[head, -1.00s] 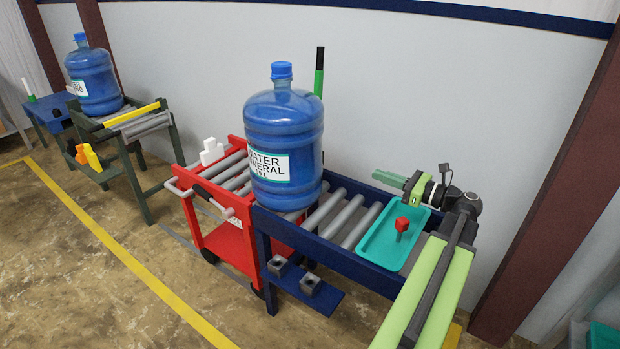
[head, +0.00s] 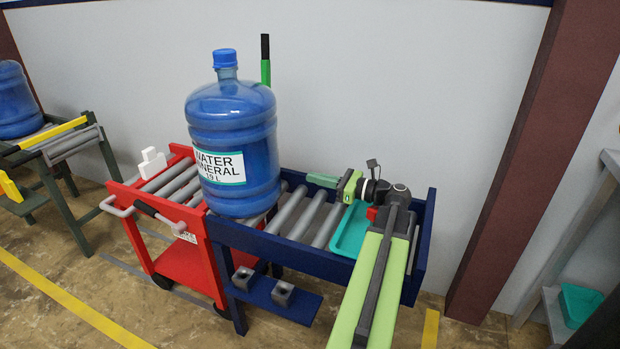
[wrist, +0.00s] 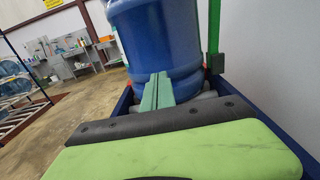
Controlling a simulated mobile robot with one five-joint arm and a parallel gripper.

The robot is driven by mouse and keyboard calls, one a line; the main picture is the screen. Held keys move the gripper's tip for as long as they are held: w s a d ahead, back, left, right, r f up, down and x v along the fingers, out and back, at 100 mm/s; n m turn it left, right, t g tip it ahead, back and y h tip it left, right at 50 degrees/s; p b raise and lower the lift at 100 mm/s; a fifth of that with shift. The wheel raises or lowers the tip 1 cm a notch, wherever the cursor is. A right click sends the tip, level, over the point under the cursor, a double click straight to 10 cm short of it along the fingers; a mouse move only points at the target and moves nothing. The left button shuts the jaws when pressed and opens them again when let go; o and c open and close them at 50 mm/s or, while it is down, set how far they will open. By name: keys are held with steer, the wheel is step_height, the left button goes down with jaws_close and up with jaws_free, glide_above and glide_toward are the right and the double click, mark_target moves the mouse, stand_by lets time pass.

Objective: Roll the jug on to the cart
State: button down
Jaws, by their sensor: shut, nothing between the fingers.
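The blue water jug (head: 232,140) stands upright at the left end of the blue roller conveyor (head: 300,248), beside the red cart (head: 180,262). The cart's top has grey rollers and meets the conveyor's end. The jug hides the join from the head view, so I cannot tell if its base overlaps the cart. My gripper (head: 309,179) is shut and empty, low over the conveyor right of the jug, its green fingers pointing at it. In the wrist view the fingers (wrist: 155,92) point at the jug's lower side (wrist: 157,40); contact is unclear.
A teal tray (head: 351,232) with a red object lies on the conveyor under my arm. A green post with a black top (head: 265,65) stands behind the jug. A white piece (head: 152,163) is on the cart's far side. Another jug (head: 15,100) stands on a stand at far left.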

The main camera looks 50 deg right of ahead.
mark_target(274, 168)
steer(key=x, duration=1.1)
steer(key=shift+a, duration=0.1)
